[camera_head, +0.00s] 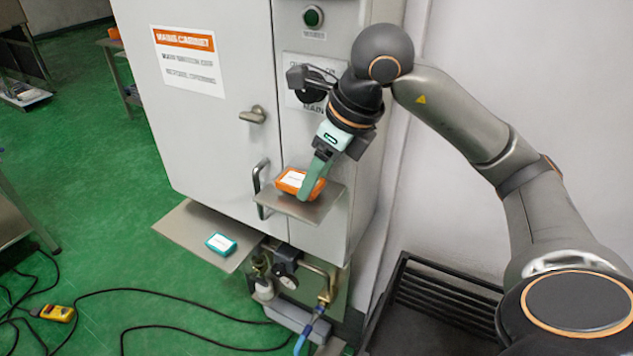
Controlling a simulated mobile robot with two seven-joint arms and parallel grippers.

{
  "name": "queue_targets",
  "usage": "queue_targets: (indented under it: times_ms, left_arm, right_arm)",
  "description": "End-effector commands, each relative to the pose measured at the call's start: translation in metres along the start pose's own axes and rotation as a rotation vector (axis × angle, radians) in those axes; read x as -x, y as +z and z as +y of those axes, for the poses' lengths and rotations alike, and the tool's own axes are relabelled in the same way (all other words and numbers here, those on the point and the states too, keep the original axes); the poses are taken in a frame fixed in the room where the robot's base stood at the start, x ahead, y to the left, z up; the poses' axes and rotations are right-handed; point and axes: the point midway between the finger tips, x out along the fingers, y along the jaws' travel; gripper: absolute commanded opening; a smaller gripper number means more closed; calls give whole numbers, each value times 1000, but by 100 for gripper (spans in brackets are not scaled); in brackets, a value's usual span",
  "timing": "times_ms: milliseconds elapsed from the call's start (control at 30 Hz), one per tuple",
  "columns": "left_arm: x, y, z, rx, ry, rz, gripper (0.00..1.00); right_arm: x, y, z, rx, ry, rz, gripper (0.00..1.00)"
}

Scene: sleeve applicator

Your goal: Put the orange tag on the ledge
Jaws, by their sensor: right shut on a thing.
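The orange tag (291,182), with a white label on its face, is at the small metal ledge (317,208) on the front of the grey cabinet. My right gripper (311,187) reaches down from above and is shut on the tag's right side. The tag is over the ledge and looks to be at its surface; I cannot tell whether it rests on it. The gripper's finger hides part of the tag. My left gripper does not show.
The cabinet (218,120) has a door handle (253,115) and a vertical pull (260,188). A lower metal shelf (188,226) holds a teal tag (220,243). Gauge and pipes (287,272) sit below. A black rack (425,310) stands right. Cables and a yellow device (57,313) lie on the green floor.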

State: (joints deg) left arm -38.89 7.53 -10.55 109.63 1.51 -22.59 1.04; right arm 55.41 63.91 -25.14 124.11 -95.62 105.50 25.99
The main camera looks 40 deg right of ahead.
Motion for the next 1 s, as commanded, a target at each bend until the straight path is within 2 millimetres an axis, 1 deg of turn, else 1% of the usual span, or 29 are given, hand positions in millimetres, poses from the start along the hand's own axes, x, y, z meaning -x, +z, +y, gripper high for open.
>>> queue_targets:
  times_ms: [33,100,333,467,500,733,1000]
  left_arm:
    - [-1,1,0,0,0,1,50]
    - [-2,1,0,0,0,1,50]
    - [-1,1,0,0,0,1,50]
    - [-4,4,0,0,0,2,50]
    - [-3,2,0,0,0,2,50]
    - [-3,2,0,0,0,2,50]
    - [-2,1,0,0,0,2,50]
  right_arm:
    - [-6,-3,0,-1,-1,3,0]
    - [-8,-4,0,0,0,0,0]
    - [-8,-4,0,0,0,-1,0]
    - [-12,-5,0,0,0,-1,0]
    - [-11,-4,0,0,0,-1,59]
    - [-10,-4,0,0,0,0,85]
    - [-9,-4,0,0,0,-1,85]
